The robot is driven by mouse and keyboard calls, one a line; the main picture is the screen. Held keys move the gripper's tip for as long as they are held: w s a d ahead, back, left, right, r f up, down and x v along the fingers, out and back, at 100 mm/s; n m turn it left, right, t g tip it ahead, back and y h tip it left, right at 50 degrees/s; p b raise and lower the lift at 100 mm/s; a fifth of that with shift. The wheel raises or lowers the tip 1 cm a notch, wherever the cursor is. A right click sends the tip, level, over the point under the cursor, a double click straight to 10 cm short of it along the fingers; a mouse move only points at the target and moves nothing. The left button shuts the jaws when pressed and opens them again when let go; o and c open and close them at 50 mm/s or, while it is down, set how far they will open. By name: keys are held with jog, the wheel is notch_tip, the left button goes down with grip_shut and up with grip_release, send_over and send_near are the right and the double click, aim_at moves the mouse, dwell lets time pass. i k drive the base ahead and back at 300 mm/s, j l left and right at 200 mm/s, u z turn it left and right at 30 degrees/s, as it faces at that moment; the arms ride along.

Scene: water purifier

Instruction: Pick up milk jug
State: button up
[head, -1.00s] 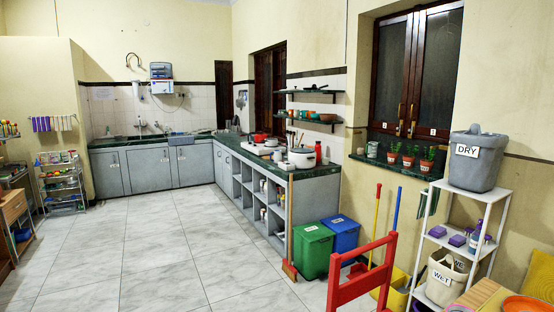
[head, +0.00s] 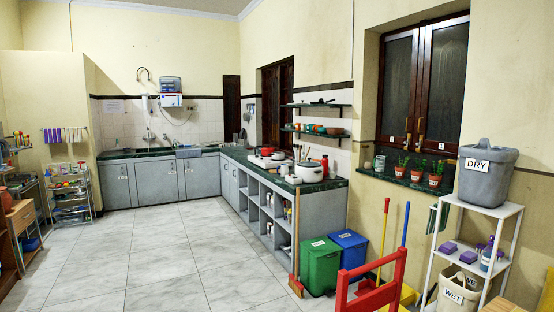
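I cannot make out a milk jug for certain in the head view. Several small pots and vessels stand on the dark green counter (head: 325,185) along the right wall, too small to tell apart. Among them are a large white pot (head: 309,172) near the counter's front end and a red bottle (head: 325,166) beside it. My gripper and arm do not show in this view.
A broad tiled floor (head: 150,255) lies clear ahead. A white shelf (head: 470,235) is further right; a wire rack (head: 70,190) stands left.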

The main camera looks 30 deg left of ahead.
aim_at(284, 171)
jog(key=i+j+u, duration=0.7)
jog(key=i, duration=0.2)
jog(key=i+j+u, duration=0.3)
jog(key=i, duration=0.6)
jog(key=i+u, duration=0.35)
jog(key=i, duration=2.5)
jog(key=i+z, duration=0.2)
jog(key=i, duration=0.35)
jog(key=i+j+z, duration=0.2)
jog(key=i, duration=0.3)
jog(key=i+j+z, duration=0.15)
jog(key=i, duration=0.4)
jog(key=i+j+z, duration=0.2)
jog(key=i, duration=0.3)
jog(key=j, duration=0.1)
